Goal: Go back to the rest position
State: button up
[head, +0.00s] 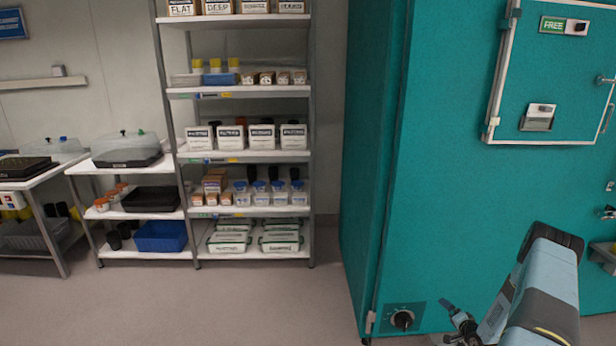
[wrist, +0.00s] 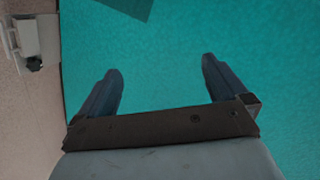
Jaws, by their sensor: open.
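My gripper (wrist: 160,82) is open in the wrist view, its two dark fingers spread apart with nothing between them. Behind the fingers is the flat teal wall of the growth chamber (wrist: 165,45). In the head view my gripper (head: 449,318) is small at the bottom, right of centre, in front of the lower part of the teal chamber (head: 440,170). My arm rises at the bottom right of that view. I cannot tell the distance from the fingers to the chamber wall.
A round dial (head: 402,319) is low on the chamber. The chamber door (head: 560,80) at the upper right is closed. A metal shelf rack (head: 250,154) with labelled boxes stands left of the chamber. Benches with trays are at the far left. The grey floor (head: 200,310) before the rack is clear.

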jog(key=w+a+r+n+g+h, duration=0.15)
jog(key=w+r, duration=0.25)
jog(key=r, duration=1)
jog(key=w+r+n+g+h, duration=0.1)
jog(key=w+r+n, duration=0.25)
jog(key=r, duration=0.95)
jog(key=s+a+r+g, duration=0.1)
jog(key=s+a+r, duration=0.15)
jog(key=r, duration=0.55)
jog(key=s+a+r+n+h, duration=0.1)
jog(key=a+r, duration=0.3)
jog(key=r, duration=0.4)
jog(key=s+a+r+g, duration=0.1)
jog(key=s+a+r, duration=0.15)
jog(key=r, duration=0.55)
jog(key=s+a+r+n+g, duration=0.2)
jog(key=s+a+r, duration=1)
jog(key=s+r, duration=0.35)
jog(key=s+a+r+n+y, duration=0.1)
jog(key=s+a, duration=0.4)
jog(key=s, duration=0.7)
jog(key=s+a+r+n+g+y, duration=0.1)
jog(key=s+a, duration=0.4)
jog(key=s, duration=0.8)
jog(key=shift+s+n, duration=0.2)
jog(key=shift+n, duration=0.1)
jog(key=shift+s+a+g, duration=0.1)
jog(key=shift+s+g, duration=0.25)
jog(key=shift+s, duration=0.1)
